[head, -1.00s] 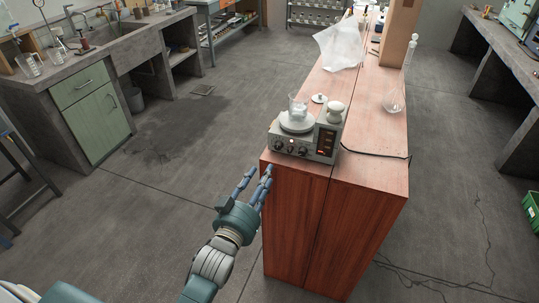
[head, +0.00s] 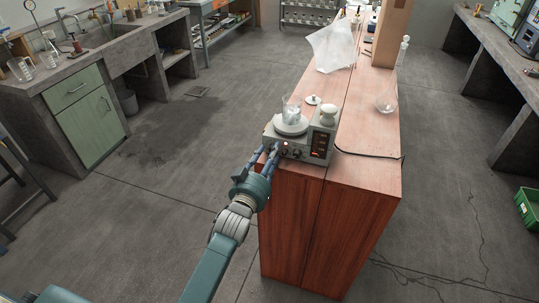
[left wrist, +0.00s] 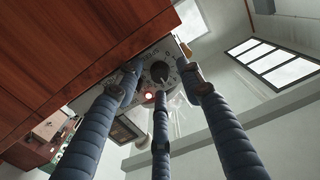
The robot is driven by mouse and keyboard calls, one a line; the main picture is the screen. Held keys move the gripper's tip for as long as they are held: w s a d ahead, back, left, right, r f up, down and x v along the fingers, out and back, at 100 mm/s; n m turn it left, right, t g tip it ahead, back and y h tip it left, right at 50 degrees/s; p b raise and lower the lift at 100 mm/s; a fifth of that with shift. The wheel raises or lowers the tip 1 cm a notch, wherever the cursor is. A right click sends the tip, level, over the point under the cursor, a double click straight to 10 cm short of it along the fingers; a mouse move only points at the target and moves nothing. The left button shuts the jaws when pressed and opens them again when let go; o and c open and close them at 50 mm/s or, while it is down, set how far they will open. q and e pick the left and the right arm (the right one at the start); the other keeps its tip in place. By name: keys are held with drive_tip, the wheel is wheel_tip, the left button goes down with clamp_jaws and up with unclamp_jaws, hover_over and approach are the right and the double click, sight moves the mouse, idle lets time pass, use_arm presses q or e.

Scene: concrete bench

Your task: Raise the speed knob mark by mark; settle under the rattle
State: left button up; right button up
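A grey stirrer-like unit (head: 308,153) stands at the near end of the wooden cabinet top, with dark knobs on its front and a red display (head: 320,147). A glass beaker (head: 291,108) stands on its round white plate (head: 291,126). My left gripper (head: 271,151) is at the left part of the front panel. In the left wrist view, its three fingers are spread around a dark knob (left wrist: 160,71), with gaps visible at the sides. I cannot tell whether the middle finger touches it. A red light (left wrist: 148,97) glows beside the knob. My right gripper is out of view.
A small white lidded jar (head: 329,114) sits on the unit's right side and a white disc (head: 313,100) lies behind it. A cable (head: 365,154) runs right. The floor left is open.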

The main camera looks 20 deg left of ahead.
use_arm(q)
drive_tip(key=shift+c, duration=0.5)
clamp_jaws()
drive_tip(key=shift+r+m+p, duration=0.1)
drive_tip(key=shift+m+p, duration=0.25)
drive_tip(key=shift+m, duration=0.85)
drive_tip(key=m, duration=0.2)
drive_tip(key=shift+m, duration=0.3)
drive_tip(key=shift+o, duration=0.5)
unclamp_jaws()
drive_tip(key=shift+s, duration=0.15)
drive_tip(key=s, duration=1.1)
drive_tip(key=shift+s+a, duration=0.2)
drive_tip(key=shift+s, duration=0.2)
